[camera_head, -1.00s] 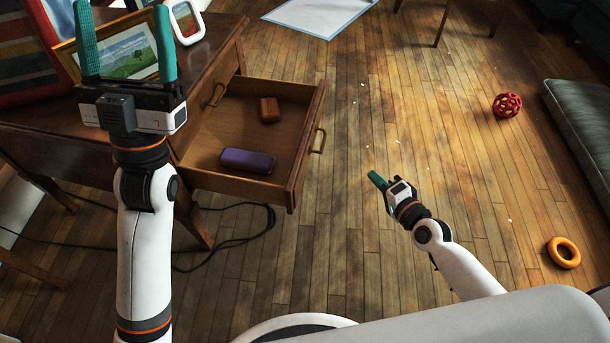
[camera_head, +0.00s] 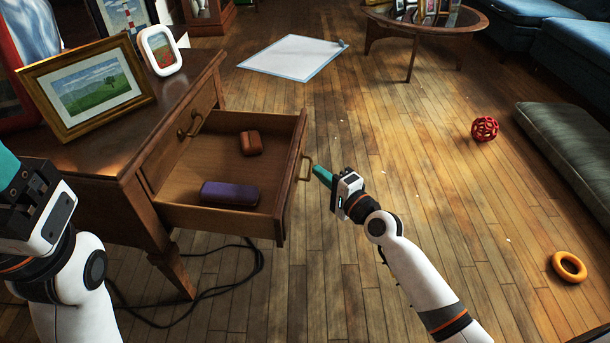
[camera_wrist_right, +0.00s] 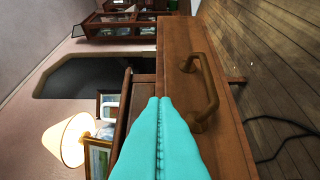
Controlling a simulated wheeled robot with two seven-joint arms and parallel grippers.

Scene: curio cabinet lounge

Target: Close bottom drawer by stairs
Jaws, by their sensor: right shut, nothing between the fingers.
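An open wooden drawer (camera_head: 175,218) sticks out from the side table (camera_head: 110,150). Inside it lie a purple case (camera_head: 230,193) and a small brown case (camera_head: 250,143). My right gripper (camera_head: 322,176) is shut and empty, its teal fingertips just right of the drawer's brass handle (camera_head: 306,167). In the right wrist view the shut fingers (camera_wrist_right: 160,105) point at the drawer front (camera_wrist_right: 178,40), with the handle (camera_wrist_right: 210,95) beside them; contact cannot be told. My left gripper (camera_head: 15,185) is partly cut off at the left edge, and its fingertips are not clearly seen.
A gold-framed picture (camera_head: 90,85) and a white-framed picture (camera_head: 161,50) stand on the table top. A black cable (camera_head: 235,285) lies on the floor below the drawer. A red ball (camera_head: 484,129) and an orange ring (camera_head: 569,267) lie on open floor at right.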

